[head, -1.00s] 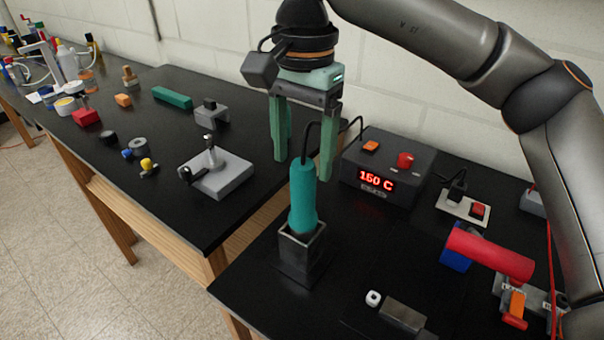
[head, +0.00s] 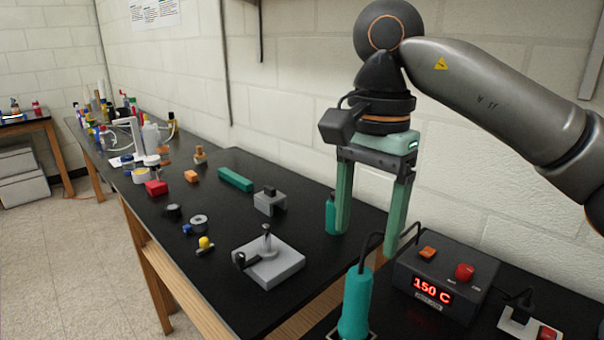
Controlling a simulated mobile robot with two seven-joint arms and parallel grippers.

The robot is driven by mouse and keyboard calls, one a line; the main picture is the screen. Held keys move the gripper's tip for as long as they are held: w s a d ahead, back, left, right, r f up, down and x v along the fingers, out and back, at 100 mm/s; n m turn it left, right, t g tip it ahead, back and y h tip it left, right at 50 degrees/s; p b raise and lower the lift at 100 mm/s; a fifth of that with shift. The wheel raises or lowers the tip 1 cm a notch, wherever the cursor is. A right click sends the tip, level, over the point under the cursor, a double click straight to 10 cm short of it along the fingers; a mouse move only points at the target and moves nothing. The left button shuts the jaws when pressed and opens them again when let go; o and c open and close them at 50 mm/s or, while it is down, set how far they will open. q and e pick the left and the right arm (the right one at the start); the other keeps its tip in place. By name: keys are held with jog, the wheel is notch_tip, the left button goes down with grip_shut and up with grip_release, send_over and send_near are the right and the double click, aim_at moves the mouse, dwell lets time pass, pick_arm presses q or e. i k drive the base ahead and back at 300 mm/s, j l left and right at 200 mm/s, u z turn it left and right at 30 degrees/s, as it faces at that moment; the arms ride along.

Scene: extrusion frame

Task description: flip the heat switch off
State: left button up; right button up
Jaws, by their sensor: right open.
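The dark heat station box (head: 462,272) stands at the lower right, its red display (head: 432,290) reading 150 C. On its top are an orange switch (head: 428,252) and a red knob (head: 464,272). A red rocker switch (head: 547,334) on a pale plate is partly cut off at the lower right edge; I cannot tell which is the heat switch, nor its setting. My right gripper (head: 368,242) is open and empty, fingers pointing down, up and left of the box. Below it a teal-handled iron (head: 355,305) stands upright in its holder. My left gripper is out of view.
A grey block with an upright post (head: 268,268) sits on the long black bench left of the gripper. A teal bar (head: 236,180), a grey bracket (head: 270,202) and several small parts lie farther back. A black cable arches from the iron towards the box.

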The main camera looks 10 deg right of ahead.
aim_at(428, 252)
jog(key=k+j, duration=0.2)
jog(key=k, duration=0.25)
jog(key=k+j, duration=0.2)
jog(key=k, duration=0.3)
